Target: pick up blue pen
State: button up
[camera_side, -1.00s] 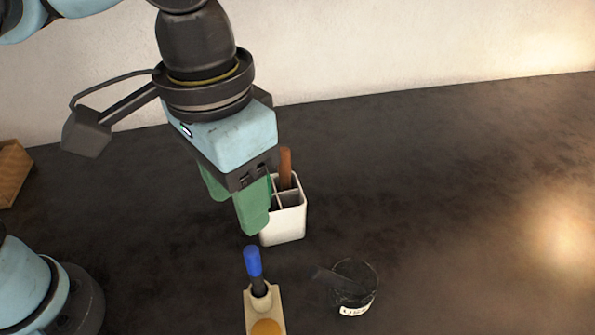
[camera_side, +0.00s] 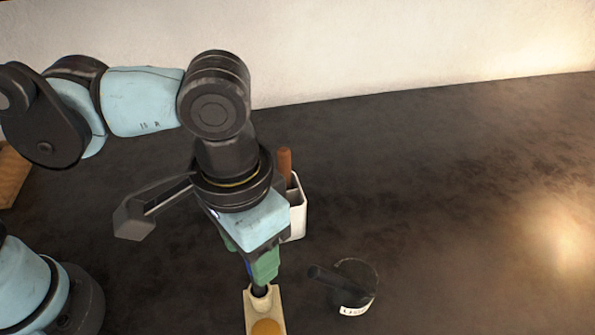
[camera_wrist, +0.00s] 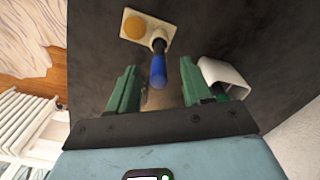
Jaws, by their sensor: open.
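The blue pen (camera_wrist: 158,72) stands upright, its dark lower part (camera_side: 259,289) set in the round socket of a small cream stand (camera_side: 250,302). The stand also shows in the wrist view (camera_wrist: 148,22), with an orange disc on it. My gripper (camera_side: 258,266) is over the stand, pointing down, with its green fingers around the pen's blue top. In the wrist view my gripper (camera_wrist: 161,67) is open, with one finger on either side of the blue end and a gap visible on both sides. In the side view the fingers hide most of the blue part.
A white compartment holder (camera_side: 298,218) with a brown stick stands just behind my gripper; it appears close to the right finger in the wrist view (camera_wrist: 225,72). A dark cup (camera_side: 357,296) with a dark stick in it is to the right. The dark tabletop farther right is clear.

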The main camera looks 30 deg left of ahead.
aim_at(260, 291)
jog(key=shift+d+f, duration=0.1)
jog(key=shift+f, duration=1.8)
jog(key=shift+c, duration=0.5)
grip_shut()
